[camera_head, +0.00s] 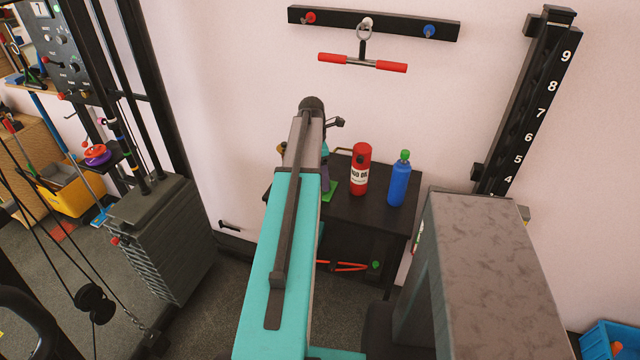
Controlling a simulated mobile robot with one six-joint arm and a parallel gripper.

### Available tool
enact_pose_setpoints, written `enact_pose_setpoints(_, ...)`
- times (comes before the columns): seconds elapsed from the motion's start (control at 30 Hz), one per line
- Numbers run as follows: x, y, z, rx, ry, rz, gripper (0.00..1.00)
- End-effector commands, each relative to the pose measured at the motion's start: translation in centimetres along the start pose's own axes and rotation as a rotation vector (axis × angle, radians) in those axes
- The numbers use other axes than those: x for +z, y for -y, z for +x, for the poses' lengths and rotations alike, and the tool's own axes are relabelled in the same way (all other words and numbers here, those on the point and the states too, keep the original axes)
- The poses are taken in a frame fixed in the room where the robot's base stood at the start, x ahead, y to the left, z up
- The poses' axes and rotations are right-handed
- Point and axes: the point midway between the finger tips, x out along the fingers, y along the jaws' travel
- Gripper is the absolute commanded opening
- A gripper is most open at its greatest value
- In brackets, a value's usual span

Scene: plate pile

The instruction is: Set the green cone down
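I cannot make out a whole green cone. A flat green piece (330,189) shows on the black table, partly hidden behind my teal arm; I cannot tell whether it belongs to the cone. A dark purple-grey object (325,174) stands beside or on it, also partly covered by the arm. My arm reaches up the middle of the picture over the left part of the table. I cannot make out my gripper's fingers or anything held in them.
On the black table (378,210) stand a red bottle (361,168) and a blue bottle (399,184) with a green cap. A red tool (348,266) lies below. A grey block (510,260) is at the right, a weight stack (160,235) at the left.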

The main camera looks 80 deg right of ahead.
Motion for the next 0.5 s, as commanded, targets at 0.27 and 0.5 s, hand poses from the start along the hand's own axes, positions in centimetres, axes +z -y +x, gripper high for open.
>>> enact_pose_setpoints(0.27,0.00,0.00,-0.01,0.000,0.000,0.000,0.27)
enact_pose_setpoints(0.5,0.01,0.00,-0.04,0.000,0.000,0.000,0.20)
